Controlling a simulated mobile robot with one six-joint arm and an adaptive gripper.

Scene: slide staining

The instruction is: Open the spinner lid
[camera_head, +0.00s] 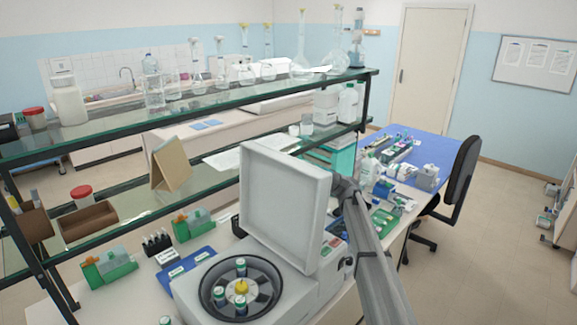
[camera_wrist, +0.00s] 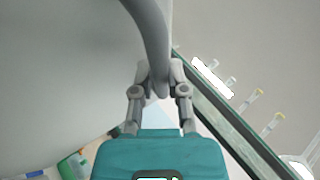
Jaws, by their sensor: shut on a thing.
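The spinner (camera_head: 297,300) stands on the bench in the lower middle of the head view. Its pale grey square lid (camera_head: 285,205) is raised and stands nearly upright at the back of the body. The round dark bowl (camera_head: 207,293) is uncovered, with a yellow hub (camera_head: 241,287) and several green-and-white capped tubes around it. My gripper is at the lid's right edge, mostly hidden there by the lid. In the wrist view my gripper (camera_wrist: 160,88) is shut on a curved grey handle (camera_wrist: 150,35), beside the broad pale lid surface (camera_wrist: 60,70).
A glass shelf rack (camera_head: 190,112) with bottles and flasks runs behind the spinner. Green slide racks (camera_head: 108,268) and a blue mat (camera_head: 187,270) lie left of it. Reagents and a green tray (camera_head: 384,222) stand to the right, near my arm. A dark chair (camera_head: 464,175) is beyond.

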